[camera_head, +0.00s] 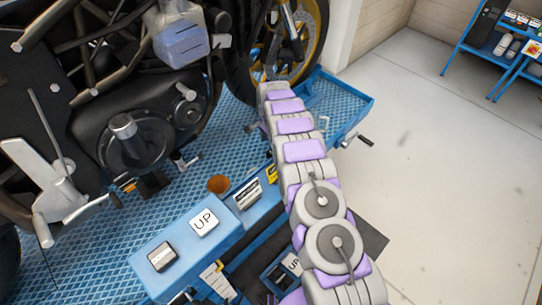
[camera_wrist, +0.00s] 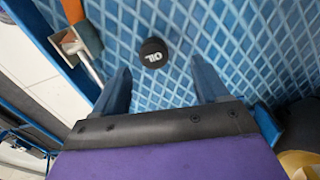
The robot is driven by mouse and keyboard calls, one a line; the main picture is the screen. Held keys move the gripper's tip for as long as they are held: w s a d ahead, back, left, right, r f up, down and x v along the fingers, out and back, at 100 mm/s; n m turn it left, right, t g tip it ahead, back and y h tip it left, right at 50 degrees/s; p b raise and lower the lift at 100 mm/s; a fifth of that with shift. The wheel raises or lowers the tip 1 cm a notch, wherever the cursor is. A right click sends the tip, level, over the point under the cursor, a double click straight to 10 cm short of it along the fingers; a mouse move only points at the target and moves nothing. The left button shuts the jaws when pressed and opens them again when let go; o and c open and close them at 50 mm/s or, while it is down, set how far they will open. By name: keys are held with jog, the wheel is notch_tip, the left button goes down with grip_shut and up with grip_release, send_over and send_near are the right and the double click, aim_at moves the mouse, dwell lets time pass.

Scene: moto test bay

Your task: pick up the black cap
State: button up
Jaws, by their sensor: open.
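The black cap (camera_wrist: 153,53) lies on the blue diamond-pattern platform in the wrist view. It is small and round, with white "OIL" lettering on top. My gripper (camera_wrist: 158,82) is open and empty. The cap shows beyond its fingertips, roughly midway between them and not touching either. In the head view my arm stretches away toward the far end of the platform, and I cannot make out the cap or the fingers there.
The motorcycle (camera_head: 130,130) stands on the blue platform (camera_head: 345,88) left of my arm. A "UP" button (camera_head: 204,221) and a "DOWN" button (camera_head: 162,256) sit on the near edge. Blue shelves (camera_head: 480,50) stand far right. The floor (camera_head: 450,150) between is clear.

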aim_at(271, 152)
jog(key=f, duration=0.1)
jog(key=f+b, duration=0.1)
jog(key=f, duration=0.3)
jog(key=shift+s+d+f+b, duration=0.2)
jog(key=shift+s+d+b, duration=0.1)
jog(key=shift+b, duration=0.05)
jog(key=shift+r, duration=0.1)
jog(key=c, duration=1.1)
jog(key=shift+r, duration=0.15)
